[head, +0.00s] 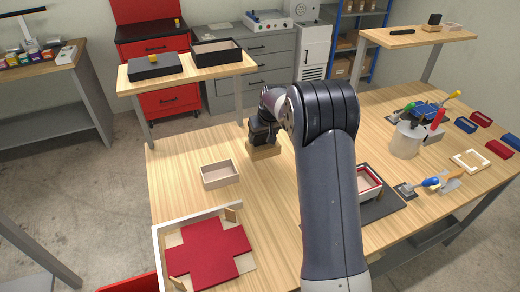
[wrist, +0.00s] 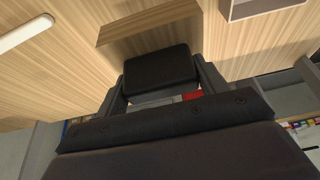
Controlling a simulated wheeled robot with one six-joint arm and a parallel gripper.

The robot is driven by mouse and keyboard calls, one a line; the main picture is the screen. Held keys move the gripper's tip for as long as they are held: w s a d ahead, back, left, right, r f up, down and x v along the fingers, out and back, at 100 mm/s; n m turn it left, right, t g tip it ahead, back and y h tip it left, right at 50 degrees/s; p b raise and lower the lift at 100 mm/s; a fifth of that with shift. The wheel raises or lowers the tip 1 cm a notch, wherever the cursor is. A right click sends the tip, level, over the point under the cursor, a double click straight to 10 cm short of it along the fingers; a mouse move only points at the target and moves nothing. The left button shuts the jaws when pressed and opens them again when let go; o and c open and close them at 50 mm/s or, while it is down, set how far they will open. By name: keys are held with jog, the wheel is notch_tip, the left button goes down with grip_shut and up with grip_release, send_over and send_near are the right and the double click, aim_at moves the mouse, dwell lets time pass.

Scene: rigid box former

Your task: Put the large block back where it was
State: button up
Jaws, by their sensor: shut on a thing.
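The large block (head: 265,152) is a light wooden block low over the table, behind the open cardboard-coloured box. In the wrist view the wooden block (wrist: 150,30) sits beyond a black grip piece (wrist: 160,68), which lies between the fingers. My gripper (head: 262,136) is shut on this black piece. In the wrist view my gripper (wrist: 162,82) has one finger on each side of it. I cannot tell whether the block touches the table. My arm hides part of the table to its right.
An open box (head: 220,174) stands left of my arm. A red cross-shaped sheet (head: 208,252) lies in a white-edged corner frame. A red-and-white box (head: 369,184) sits on a dark mat. A pot (head: 407,140) and tools stand right. A raised shelf (head: 185,71) stands at the back left.

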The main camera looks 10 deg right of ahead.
aim_at(263, 145)
notch_tip(263, 145, down, 4)
jog(key=shift+f+p, duration=0.25)
jog(key=shift+p, duration=0.3)
jog(key=shift+f, duration=0.3)
jog(key=shift+f, duration=0.1)
jog(key=shift+f+b, duration=0.15)
jog(key=shift+b, duration=0.15)
jog(key=o, duration=1.1)
jog(key=shift+s+r, duration=0.1)
jog(key=shift+r, duration=0.4)
jog(key=b+v, duration=0.1)
jog(key=v, duration=1)
jog(key=shift+s+d+r+b, duration=0.1)
jog(key=shift+s+r+b, duration=0.1)
jog(key=shift+b, duration=0.15)
